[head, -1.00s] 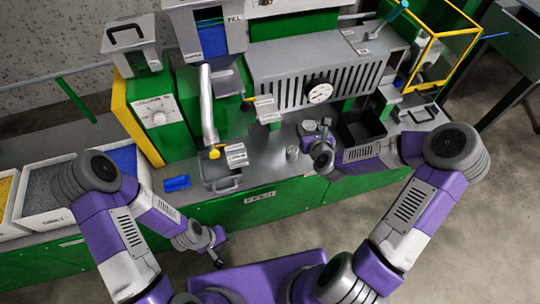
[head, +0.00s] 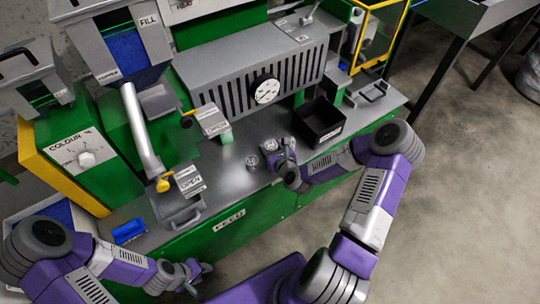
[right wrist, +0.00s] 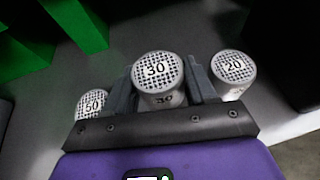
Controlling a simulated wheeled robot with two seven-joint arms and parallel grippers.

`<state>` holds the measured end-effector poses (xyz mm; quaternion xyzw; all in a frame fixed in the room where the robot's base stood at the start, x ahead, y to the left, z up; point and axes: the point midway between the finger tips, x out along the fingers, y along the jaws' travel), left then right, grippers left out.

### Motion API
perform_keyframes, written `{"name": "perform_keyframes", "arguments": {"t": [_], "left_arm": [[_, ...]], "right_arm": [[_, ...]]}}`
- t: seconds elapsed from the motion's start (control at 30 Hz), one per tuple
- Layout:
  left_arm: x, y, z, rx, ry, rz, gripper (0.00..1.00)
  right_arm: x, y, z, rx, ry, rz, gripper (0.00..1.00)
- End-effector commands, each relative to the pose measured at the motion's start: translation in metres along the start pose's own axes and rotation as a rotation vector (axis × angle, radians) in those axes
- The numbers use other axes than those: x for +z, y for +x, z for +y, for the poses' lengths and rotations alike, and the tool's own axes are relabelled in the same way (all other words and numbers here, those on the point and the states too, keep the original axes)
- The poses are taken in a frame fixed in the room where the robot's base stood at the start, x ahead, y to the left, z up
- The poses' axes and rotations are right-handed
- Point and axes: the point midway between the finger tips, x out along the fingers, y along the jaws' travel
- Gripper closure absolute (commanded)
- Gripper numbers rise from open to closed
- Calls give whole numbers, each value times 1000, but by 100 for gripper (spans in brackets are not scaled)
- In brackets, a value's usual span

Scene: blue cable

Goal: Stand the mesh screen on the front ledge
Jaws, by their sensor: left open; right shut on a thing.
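My right gripper (right wrist: 160,92) is shut on the mesh-topped grey cylinder marked 30 (right wrist: 157,68). It is upright between the fingers. Cylinders of the same kind, marked 50 (right wrist: 91,104) and 20 (right wrist: 232,68), stand on either side, outside the fingers. In the head view my right gripper (head: 284,160) is low at the front of the grey worktop (head: 225,165), and a small grey cylinder (head: 252,161) stands to its left. The held cylinder is hard to make out there. My left gripper (head: 192,276) is open and empty, in front of the green cabinet (head: 215,232). I cannot tell which edge is the front ledge.
A black open bin (head: 320,121) stands right of my right gripper. Behind is a slotted grey housing with a white dial (head: 267,90). A grey handled lid marked OPEN (head: 180,205) and a blue block (head: 128,231) are on the left.

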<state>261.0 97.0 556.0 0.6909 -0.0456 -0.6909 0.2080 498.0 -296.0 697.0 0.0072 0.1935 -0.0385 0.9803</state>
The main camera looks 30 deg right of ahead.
Motion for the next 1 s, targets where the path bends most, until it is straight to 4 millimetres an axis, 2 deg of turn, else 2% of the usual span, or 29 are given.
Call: {"name": "perform_keyframes", "arguments": {"t": [0.03,0.13,0.5,0.53,0.7,1.0], "left_arm": [[0,6,-2,0,0,0,57],[-1,12,-4,0,0,0,57],[-1,11,-4,0,0,0,57],[-1,11,-4,0,0,0,57],[-1,11,-4,0,0,0,57],[-1,11,-4,0,0,0,57]], "right_arm": [[-11,4,1,1,2,2,80],[-23,10,0,1,1,1,80],[-26,10,0,0,2,1,80],[-26,11,0,0,2,2,43],[-26,10,0,0,1,2,19],[-25,10,0,0,1,2,19]]}}
